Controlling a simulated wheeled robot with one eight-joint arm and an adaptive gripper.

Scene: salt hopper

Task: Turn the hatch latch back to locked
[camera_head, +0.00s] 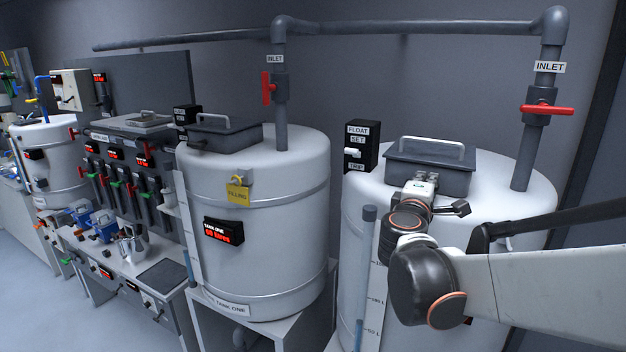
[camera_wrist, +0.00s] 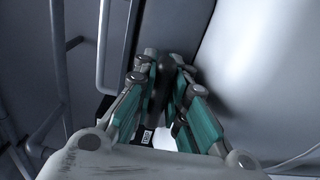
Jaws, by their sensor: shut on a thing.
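The hatch (camera_head: 428,172), a dark grey box lid with a pale bar handle, sits on top of the white tank at right. My gripper (camera_head: 422,186) is at its front edge, with my arm reaching in from the right. In the wrist view, the teal-padded fingers of my gripper (camera_wrist: 164,66) are closed on a dark, narrow piece (camera_wrist: 163,82), which looks like the hatch latch. The fingers hide most of it, so I cannot tell its angle. In the head view my wrist and gripper cover the latch area.
A black float box (camera_head: 359,146) with a white lever stands left of the hatch. A grey inlet pipe with a red valve handle (camera_head: 547,109) rises at right. Tank one (camera_head: 265,190) stands to the left, with its own hatch (camera_head: 225,133) and a yellow tag.

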